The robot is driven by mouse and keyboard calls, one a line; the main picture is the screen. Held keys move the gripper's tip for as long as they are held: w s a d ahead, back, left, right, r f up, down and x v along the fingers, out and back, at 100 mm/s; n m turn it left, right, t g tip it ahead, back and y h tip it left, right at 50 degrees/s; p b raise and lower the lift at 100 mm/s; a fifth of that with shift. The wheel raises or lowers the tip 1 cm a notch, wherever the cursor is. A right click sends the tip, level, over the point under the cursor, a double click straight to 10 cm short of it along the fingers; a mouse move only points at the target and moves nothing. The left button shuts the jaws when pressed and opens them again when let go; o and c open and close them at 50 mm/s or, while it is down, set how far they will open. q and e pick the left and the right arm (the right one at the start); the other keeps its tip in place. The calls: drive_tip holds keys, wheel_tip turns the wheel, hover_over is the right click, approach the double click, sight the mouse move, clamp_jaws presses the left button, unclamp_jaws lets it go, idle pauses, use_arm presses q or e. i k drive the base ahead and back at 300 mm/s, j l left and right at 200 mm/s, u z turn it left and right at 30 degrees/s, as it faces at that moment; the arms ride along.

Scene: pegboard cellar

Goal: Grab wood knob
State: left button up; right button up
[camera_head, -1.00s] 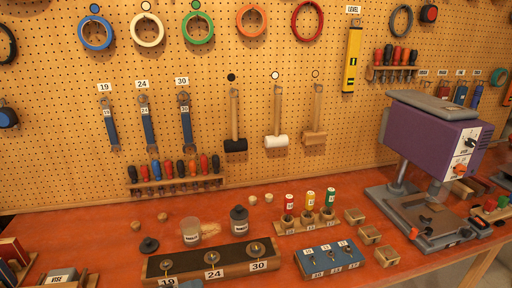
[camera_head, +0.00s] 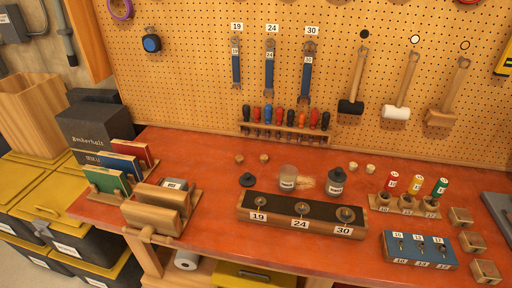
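Several small round wooden knobs stand on the red-orange bench top (camera_head: 215,205). One wood knob (camera_head: 239,159) and a second wood knob (camera_head: 264,158) stand side by side behind a dark lidded knob-like piece (camera_head: 247,180). A third wood knob (camera_head: 353,167) and another pale one (camera_head: 370,168) stand farther right, behind the dark jar (camera_head: 336,181). Which one the task means cannot be told. Neither of my grippers is in view.
A clear jar (camera_head: 288,178) stands between the knob pairs. In front is a dark block labelled 19, 24, 30 (camera_head: 270,211). A blue block (camera_head: 419,250) and colored bottles (camera_head: 415,185) stand right. A wooden vise (camera_head: 155,211) and books (camera_head: 108,181) stand left. A screwdriver rack (camera_head: 286,131) hangs behind.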

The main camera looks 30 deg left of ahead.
sight(239, 159)
drive_tip(key=j+u, duration=0.35)
drive_tip(key=u, duration=0.15)
drive_tip(key=i+j+u, duration=0.1)
drive_tip(key=j+u, duration=0.2)
drive_tip(key=u, duration=0.2)
